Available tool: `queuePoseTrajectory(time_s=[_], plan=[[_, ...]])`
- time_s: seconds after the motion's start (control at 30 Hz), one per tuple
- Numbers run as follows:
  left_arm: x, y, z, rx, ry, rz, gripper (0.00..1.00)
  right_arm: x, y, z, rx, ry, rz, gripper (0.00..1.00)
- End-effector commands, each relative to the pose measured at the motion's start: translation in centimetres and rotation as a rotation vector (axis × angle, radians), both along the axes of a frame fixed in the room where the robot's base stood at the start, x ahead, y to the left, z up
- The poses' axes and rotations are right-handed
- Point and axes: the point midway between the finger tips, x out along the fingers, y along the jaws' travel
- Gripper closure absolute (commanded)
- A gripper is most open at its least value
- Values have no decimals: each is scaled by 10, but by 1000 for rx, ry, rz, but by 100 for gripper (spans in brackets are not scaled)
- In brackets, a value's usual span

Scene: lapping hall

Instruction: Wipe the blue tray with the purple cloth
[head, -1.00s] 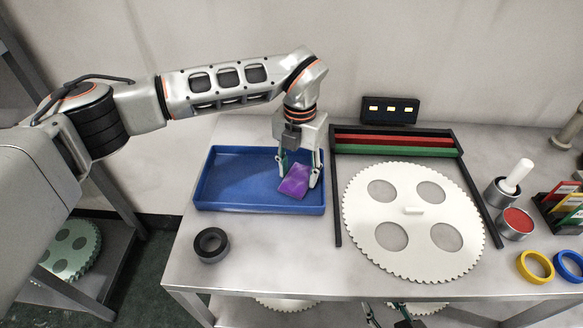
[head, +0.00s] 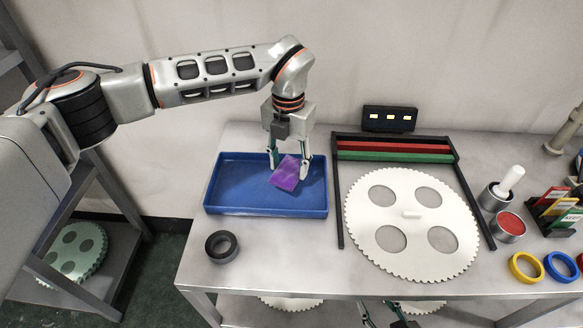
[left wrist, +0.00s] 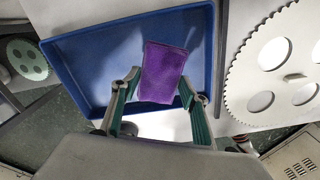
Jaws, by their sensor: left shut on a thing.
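The blue tray (head: 228,208) lies on the bench, left of the big white toothed disc, and looks empty inside. My left gripper (head: 290,172) is over the right half of the tray, its fingers shut on the purple cloth (head: 285,173). The cloth hangs tilted between the fingers; I cannot tell whether it touches the tray floor. In the left wrist view the cloth (left wrist: 162,72) shows in front of the tray (left wrist: 85,62). Two green-padded fingertips of my right gripper (head: 386,314) show apart at the bottom edge, below the bench front.
A black ring (head: 221,246) lies just in front of the tray. Right of the tray are a dark frame with red and green bars (head: 395,152) and the white toothed disc (head: 411,265). Cups, yellow and blue rings (head: 526,267) stand farther right. A wall is behind.

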Motion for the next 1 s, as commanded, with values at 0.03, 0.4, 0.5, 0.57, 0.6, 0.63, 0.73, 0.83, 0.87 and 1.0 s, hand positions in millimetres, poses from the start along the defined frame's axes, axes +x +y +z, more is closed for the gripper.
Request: queuePoseTrajectory(time_s=[0.03, 0.4, 0.5, 0.57, 0.6, 0.63, 0.73, 0.83, 0.87, 1.0], plan=[[1, 1, 9, 1, -4, 1, 76, 2, 0, 8, 2, -6, -1, 60], [2, 7, 33, 1, -1, 3, 76, 5, 0, 25, 2, -11, 0, 60], [1, 7, 33, 0, 0, 3, 76, 5, 1, 25, 2, -11, 0, 60], [1, 7, 32, 0, 0, 2, 76, 5, 1, 25, 2, -11, 0, 60], [1, 6, 32, 0, 0, 2, 76, 5, 1, 25, 2, -11, 0, 60], [1, 6, 32, 0, 0, 2, 76, 5, 1, 25, 2, -12, 0, 60], [1, 6, 32, 0, 0, 2, 76, 5, 1, 26, 2, -13, 0, 60], [1, 6, 32, 0, 0, 2, 76, 6, 1, 27, 3, -15, 1, 60], [1, 6, 32, 0, 0, 2, 76, 6, 1, 27, 3, -16, 1, 60], [1, 7, 34, -1, -1, -6, 76, 7, 1, 28, 3, -18, 0, 60]])
